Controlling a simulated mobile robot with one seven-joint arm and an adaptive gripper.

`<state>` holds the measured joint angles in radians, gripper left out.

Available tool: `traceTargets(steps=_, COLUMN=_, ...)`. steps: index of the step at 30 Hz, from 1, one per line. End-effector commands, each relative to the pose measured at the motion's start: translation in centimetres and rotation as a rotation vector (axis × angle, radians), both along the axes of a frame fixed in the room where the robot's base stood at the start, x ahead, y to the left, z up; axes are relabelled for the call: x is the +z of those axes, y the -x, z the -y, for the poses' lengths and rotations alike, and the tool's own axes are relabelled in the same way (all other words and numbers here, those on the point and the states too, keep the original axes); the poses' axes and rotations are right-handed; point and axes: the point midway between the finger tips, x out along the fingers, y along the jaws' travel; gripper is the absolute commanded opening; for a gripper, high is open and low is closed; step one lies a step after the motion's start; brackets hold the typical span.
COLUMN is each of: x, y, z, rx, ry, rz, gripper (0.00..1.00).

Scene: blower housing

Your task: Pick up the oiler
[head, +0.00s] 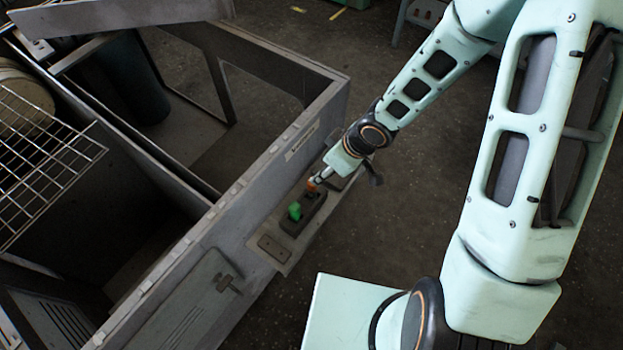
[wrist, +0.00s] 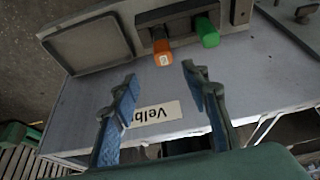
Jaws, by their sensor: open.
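I cannot tell for sure which thing is the oiler. An orange piece with a small pale label (wrist: 162,53) and a green piece (wrist: 207,33) stick out of a dark block (wrist: 179,12) in the wrist view. In the head view the green piece (head: 295,211) shows on the dark block (head: 312,208) at the outer side of the grey housing, and the orange piece (head: 312,185) is close by my gripper (head: 322,176). In the wrist view my gripper (wrist: 160,73) is open and empty, its fingertips just short of the orange piece.
The grey housing wall (head: 235,195) runs along the left of my arm. A flat plate (head: 274,247) lies beside the dark block. A label strip (wrist: 155,115) is on the surface under my fingers. A wire rack (head: 45,150) is at the far left. Floor (head: 430,190) is open on the right.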

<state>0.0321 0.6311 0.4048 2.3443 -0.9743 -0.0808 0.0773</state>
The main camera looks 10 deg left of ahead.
Motion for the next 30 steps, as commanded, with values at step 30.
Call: traceTargets(steps=30, x=-9.9, y=-0.8, z=-3.5, rx=0.005, ry=-0.003, rz=-0.005, gripper=0.42)
